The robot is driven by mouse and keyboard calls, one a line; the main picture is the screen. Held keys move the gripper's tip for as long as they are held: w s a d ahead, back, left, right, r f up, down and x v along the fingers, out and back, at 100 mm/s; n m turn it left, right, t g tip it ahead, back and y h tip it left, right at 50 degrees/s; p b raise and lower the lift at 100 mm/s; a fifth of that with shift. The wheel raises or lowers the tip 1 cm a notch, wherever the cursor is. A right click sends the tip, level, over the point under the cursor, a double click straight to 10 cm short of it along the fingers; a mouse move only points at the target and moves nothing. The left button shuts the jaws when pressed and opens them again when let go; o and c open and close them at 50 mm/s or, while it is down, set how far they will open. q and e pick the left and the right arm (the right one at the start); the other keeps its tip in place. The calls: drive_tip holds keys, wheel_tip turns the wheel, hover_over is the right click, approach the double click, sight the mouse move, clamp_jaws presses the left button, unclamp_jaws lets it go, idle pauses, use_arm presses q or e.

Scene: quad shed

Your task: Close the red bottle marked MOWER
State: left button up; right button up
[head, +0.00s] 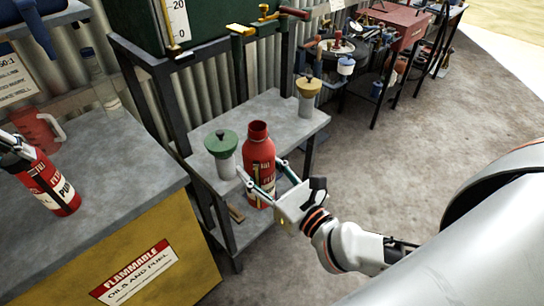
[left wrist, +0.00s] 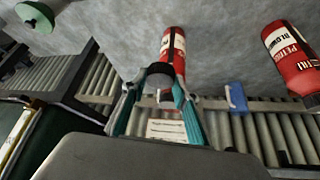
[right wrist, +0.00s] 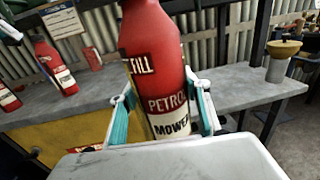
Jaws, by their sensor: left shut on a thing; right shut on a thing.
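The red bottle marked MOWER (right wrist: 160,95) is between the fingers of my right gripper (right wrist: 165,112), which is shut on its body. In the head view the bottle (head: 259,150) is upright with an open, uncapped neck, at the small grey table. I cannot tell whether its base touches the tabletop. My right gripper (head: 262,186) reaches it from the right. My left gripper (left wrist: 153,88) is shut on a dark cap (left wrist: 160,72). Another red bottle (left wrist: 174,48) shows behind the cap; I cannot tell if they touch. In the head view my left gripper (head: 14,150) is at the left edge.
A green-topped pale container (head: 222,150) stands close left of the MOWER bottle. A yellow-topped one (head: 307,95) stands at the table's (head: 275,110) back right. A red jug (head: 38,128) and a red bottle (head: 55,190) are on the left bench. A BLOWER bottle (left wrist: 288,55) shows in the left wrist view.

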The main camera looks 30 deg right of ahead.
drive_tip(key=a+r+n+g+y, duration=0.1)
drive_tip(key=a+n+g+y, duration=0.2)
drive_tip(key=a, duration=0.9)
drive_tip(key=n+y, duration=0.2)
drive_tip(key=y, duration=0.2)
drive_tip(key=shift+w+a+n+g+y, duration=0.2)
drive_tip(key=shift+a+n+g+y, duration=0.1)
drive_tip(key=shift+a+g+y, duration=0.1)
drive_tip(key=shift+f, duration=0.1)
use_arm(q)
drive_tip(key=s+d+r+m+h, duration=0.1)
drive_tip(key=s+d+r+m, duration=0.1)
drive_tip(key=d, duration=0.8)
drive_tip(key=s+d+r+m+g+h, duration=0.1)
drive_tip(key=s+d+r+m, duration=0.1)
drive_tip(key=d, duration=0.8)
drive_tip(key=s+d+r+m+h, duration=0.1)
drive_tip(key=s+d+m, duration=0.3)
drive_tip(key=d, duration=0.6)
drive_tip(key=shift+s+d+r+h, duration=0.25)
drive_tip(key=shift+s+r+h, duration=0.2)
drive_tip(key=shift+s, duration=0.3)
drive_tip(key=shift+f, duration=2.05)
drive_tip(key=shift+f, duration=0.9)
